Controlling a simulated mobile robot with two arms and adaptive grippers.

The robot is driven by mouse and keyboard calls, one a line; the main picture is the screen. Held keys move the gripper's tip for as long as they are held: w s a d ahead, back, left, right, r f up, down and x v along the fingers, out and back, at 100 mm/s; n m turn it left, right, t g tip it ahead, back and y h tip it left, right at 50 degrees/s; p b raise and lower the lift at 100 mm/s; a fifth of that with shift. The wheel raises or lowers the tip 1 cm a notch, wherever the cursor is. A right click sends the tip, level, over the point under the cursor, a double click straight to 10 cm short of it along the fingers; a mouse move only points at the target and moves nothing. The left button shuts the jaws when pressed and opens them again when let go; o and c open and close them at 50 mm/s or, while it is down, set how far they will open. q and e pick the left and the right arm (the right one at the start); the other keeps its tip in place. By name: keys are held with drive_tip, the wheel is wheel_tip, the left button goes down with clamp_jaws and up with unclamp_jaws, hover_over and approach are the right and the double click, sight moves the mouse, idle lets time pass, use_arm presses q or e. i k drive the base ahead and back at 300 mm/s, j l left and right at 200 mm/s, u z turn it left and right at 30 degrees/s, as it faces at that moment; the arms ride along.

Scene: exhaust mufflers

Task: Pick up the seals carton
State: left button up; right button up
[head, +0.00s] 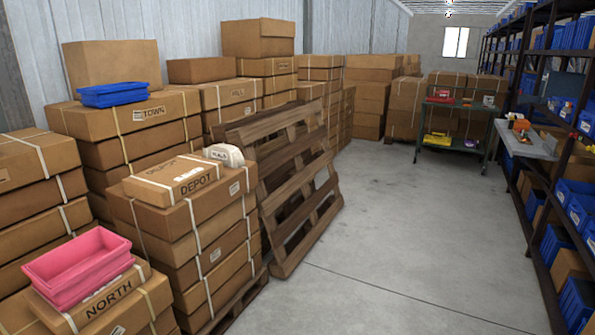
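No carton in the head view carries a readable seals label, so I cannot tell which one is the seals carton. A small flat strapped carton (160,190) lies on top of the stack marked DEPOT (226,203). A carton marked NORTH (145,291) is at the lower left, and one marked TOWN (85,118) is behind it. Neither of my grippers is in view.
A pink bin (80,265) sits on the NORTH stack, a blue bin (112,94) on the TOWN stack. A wooden pallet (300,195) leans beside the DEPOT stack. A cart (455,143) stands at the back, shelving (545,225) at right. The middle floor (400,230) is clear.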

sight(229, 155)
drive_tip(key=i+l, duration=0.1)
drive_tip(key=i, duration=2.6)
drive_tip(key=j+u, duration=0.05)
drive_tip(key=j, duration=0.05)
